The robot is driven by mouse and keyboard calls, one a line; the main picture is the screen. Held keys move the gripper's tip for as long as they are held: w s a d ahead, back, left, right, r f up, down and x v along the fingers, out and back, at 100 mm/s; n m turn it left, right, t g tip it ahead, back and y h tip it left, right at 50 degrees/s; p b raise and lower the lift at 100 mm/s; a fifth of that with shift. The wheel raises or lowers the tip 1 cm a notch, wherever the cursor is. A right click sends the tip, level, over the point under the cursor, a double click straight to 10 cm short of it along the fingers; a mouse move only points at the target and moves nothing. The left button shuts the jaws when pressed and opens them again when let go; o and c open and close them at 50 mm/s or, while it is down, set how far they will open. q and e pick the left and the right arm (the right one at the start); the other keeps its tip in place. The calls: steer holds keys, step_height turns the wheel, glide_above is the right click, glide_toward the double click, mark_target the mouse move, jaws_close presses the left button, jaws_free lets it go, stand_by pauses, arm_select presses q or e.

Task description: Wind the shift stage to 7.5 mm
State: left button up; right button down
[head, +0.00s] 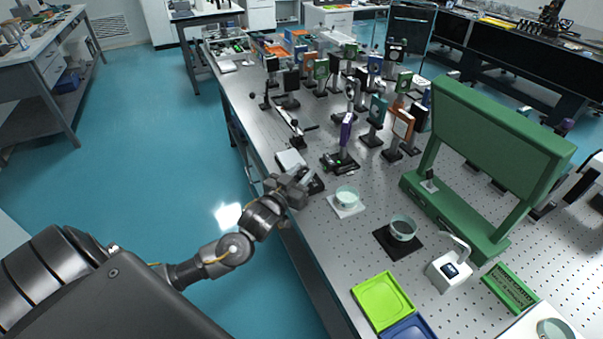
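A low black stage (338,164) with small green marks stands on the optical table near its left edge and carries a purple upright mount (346,130). It looks like the shift stage, but its scale and knob are too small to read. My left gripper (309,182) is over the table's left edge, just in front and to the left of this stage. The fingers are dark and small here, so I cannot tell whether they are open or touch anything. My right gripper is out of view.
A white-topped block (290,160) lies behind my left gripper. A glass dish (346,195) on a white pad is close on its right, and another dish (403,228) sits on a black mat. Several optic mounts crowd behind the stage. A green frame (495,135) stands right.

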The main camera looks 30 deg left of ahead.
arm_select(q)
steer(key=c, duration=0.5)
steer(key=shift+m+h, duration=0.3)
steer(key=shift+h, duration=0.2)
